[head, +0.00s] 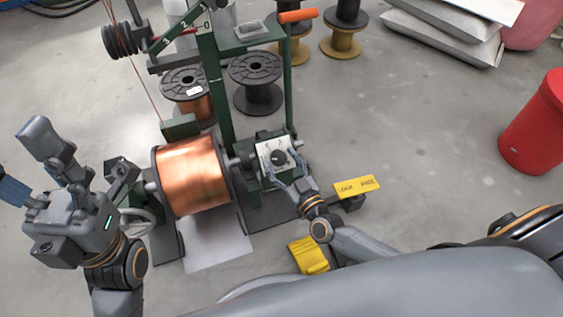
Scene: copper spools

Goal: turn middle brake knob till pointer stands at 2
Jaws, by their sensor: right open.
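The brake knob (278,158) is a small dark round knob on a white dial plate (264,163), fixed to the green stand right of the copper spool. The dial marks and the pointer are too small to read. My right gripper (284,166) is at the dial, with its thin fingers apart on either side of the knob. I cannot tell whether they touch it. My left gripper (27,165) is at the left edge, left of the spool, with its fingers spread and nothing between them. Other brake knobs cannot be made out.
A large copper spool (194,175) sits on the green machine frame (219,90). A numbered scale (183,30) is above. A yellow tag plate (357,187) and yellow block (308,255) are near my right arm. Floor at right is clear up to a red drum (537,125).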

